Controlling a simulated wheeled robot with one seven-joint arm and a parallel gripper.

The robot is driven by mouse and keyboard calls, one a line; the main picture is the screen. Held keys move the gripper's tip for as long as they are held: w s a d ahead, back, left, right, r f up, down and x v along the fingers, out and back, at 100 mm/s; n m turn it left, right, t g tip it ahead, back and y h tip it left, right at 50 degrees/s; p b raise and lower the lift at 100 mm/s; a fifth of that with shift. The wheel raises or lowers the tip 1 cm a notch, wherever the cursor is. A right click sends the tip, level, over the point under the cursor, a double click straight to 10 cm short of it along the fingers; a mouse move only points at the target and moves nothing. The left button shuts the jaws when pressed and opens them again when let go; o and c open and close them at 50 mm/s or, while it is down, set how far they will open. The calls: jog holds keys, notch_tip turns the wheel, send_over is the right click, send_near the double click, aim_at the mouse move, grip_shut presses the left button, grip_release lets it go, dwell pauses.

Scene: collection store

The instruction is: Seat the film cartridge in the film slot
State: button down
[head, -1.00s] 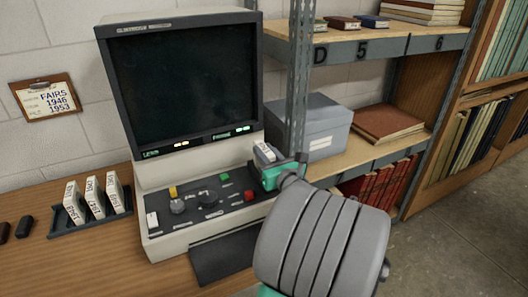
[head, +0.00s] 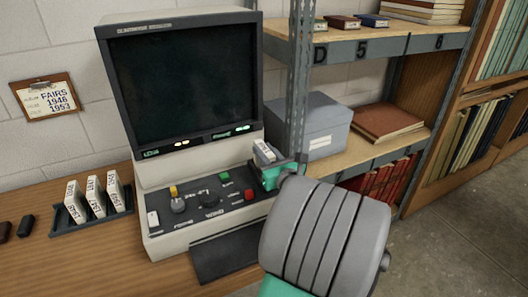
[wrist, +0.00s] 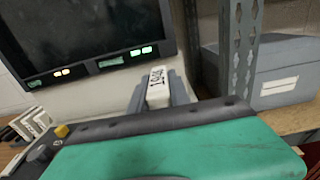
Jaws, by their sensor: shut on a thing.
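A white film cartridge (head: 265,152) with a dark printed label stands at the right side of the reader's console. It also shows in the wrist view (wrist: 158,90), between two grey fingers. My gripper (head: 268,160) is shut on it, and my arm reaches in from the lower right. The film reader (head: 150,214) has a large dark screen (head: 185,80) above a panel of knobs and buttons. I cannot make out the film slot; my gripper covers that part of the console. I cannot tell whether the cartridge is inside it.
A dark rack (head: 92,220) holds several white cartridges on the wooden desk (head: 120,270), left of the reader. A clipboard (head: 45,98) reading FAIRS 1946 1953 hangs on the wall.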

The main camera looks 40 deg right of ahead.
jog(key=shift+f, duration=0.45)
jog(key=c, duration=1.5)
grip_release()
jog(key=shift+p+v, duration=0.45)
jog(key=shift+v, duration=3.75)
jog(key=shift+s+f+b, duration=0.15)
jog(key=shift+b, duration=0.55)
jog(key=b+v, duration=0.2)
jog(key=b, duration=0.3)
jog(key=shift+s+a, duration=0.1)
jog(key=shift+s, duration=0.05)
